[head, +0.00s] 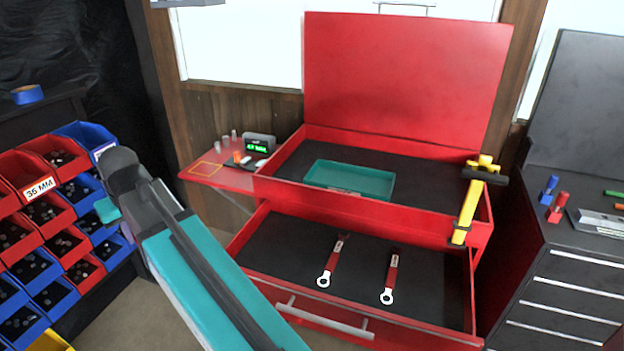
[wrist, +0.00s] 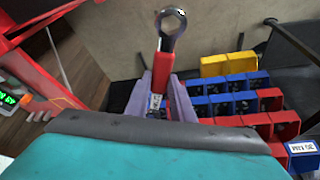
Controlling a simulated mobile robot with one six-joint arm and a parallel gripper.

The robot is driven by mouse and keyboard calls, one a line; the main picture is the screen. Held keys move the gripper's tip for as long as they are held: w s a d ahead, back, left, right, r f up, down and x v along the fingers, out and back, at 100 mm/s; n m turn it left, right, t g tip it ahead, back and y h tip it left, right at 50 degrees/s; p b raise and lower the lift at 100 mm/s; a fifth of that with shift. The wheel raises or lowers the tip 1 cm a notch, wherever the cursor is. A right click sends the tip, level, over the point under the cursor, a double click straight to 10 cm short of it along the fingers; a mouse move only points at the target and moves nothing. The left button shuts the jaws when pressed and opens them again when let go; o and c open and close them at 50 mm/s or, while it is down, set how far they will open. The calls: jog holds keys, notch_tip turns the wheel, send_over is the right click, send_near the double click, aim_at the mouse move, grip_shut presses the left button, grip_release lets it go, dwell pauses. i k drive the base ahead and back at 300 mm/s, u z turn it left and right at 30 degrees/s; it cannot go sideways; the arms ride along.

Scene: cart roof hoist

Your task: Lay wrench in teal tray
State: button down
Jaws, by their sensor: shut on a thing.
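A wrench (wrist: 161,65) with a red handle and a bare metal ring end is in my gripper (wrist: 158,97) in the wrist view. The purple-grey fingers are shut on its handle, and the ring points away from my wrist. In the head view my arm's end is at the left, in front of the bins; the fingers and the held wrench are hidden there. The teal tray (head: 350,180) lies in the open top of the red tool chest, right of my arm and well apart from it. It looks empty.
Two red-handled wrenches (head: 334,262) (head: 391,277) lie in the open drawer (head: 288,241). A yellow-and-black tool (head: 467,205) stands at the chest's right edge. A side shelf (head: 193,172) holds a green-lit display (head: 258,143). Small-parts bins (head: 62,212) fill the left.

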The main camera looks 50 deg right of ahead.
aim_at(358, 185)
jog(key=z, duration=0.3)
jog(key=i, duration=1)
jog(key=z, duration=0.2)
